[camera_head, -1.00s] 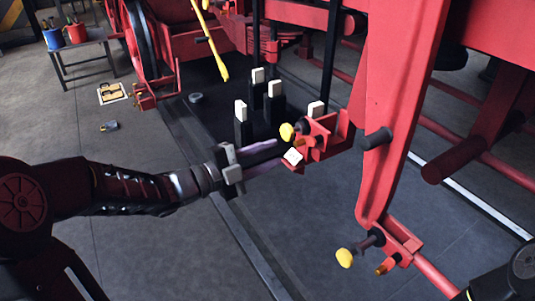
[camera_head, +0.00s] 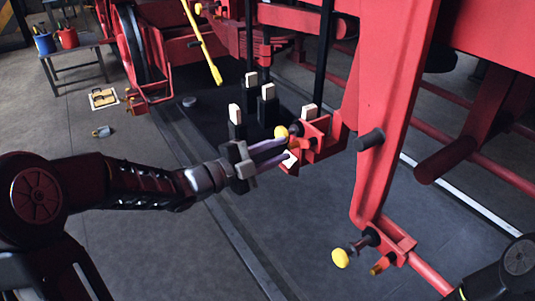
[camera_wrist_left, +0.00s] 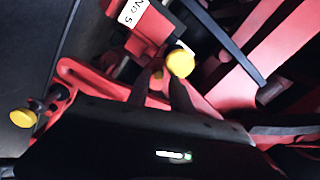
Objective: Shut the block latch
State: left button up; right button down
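A yellow-knobbed latch pin (camera_head: 281,132) sits on a red bracket (camera_head: 318,142) at the middle of the head view, with a white tag below it. In the left wrist view the knob (camera_wrist_left: 180,62) shows by the fingertips, beside a "No 5" tag. My left gripper (camera_head: 285,149) reaches in from the left, its fingers at the bracket and knob. In the left wrist view its fingers (camera_wrist_left: 163,88) stand apart; contact with the knob is unclear. A second yellow-knobbed pin (camera_head: 341,258) sits on a lower red bracket. My right gripper is out of view.
A thick red beam (camera_head: 392,110) rises right of the bracket. Several black posts with pale tops (camera_head: 235,115) stand behind the gripper. A yellow bar (camera_head: 203,45) hangs at the back. A side table (camera_head: 75,48) with cups stands far left.

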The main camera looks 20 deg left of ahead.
pick_arm(q)
jog(key=shift+w+d+r, duration=0.25)
jog(key=shift+d+r, duration=0.15)
jog(key=shift+d, duration=0.1)
jog(key=shift+w+a, duration=0.1)
jog(key=shift+a, duration=0.35)
jog(key=shift+d, duration=0.1)
grip_shut()
jog(key=shift+f, duration=0.1)
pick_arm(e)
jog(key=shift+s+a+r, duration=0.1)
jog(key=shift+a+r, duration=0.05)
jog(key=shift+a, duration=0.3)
pick_arm(q)
jog(key=shift+d, duration=0.1)
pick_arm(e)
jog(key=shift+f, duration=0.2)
pick_arm(q)
jog(key=shift+r, duration=0.3)
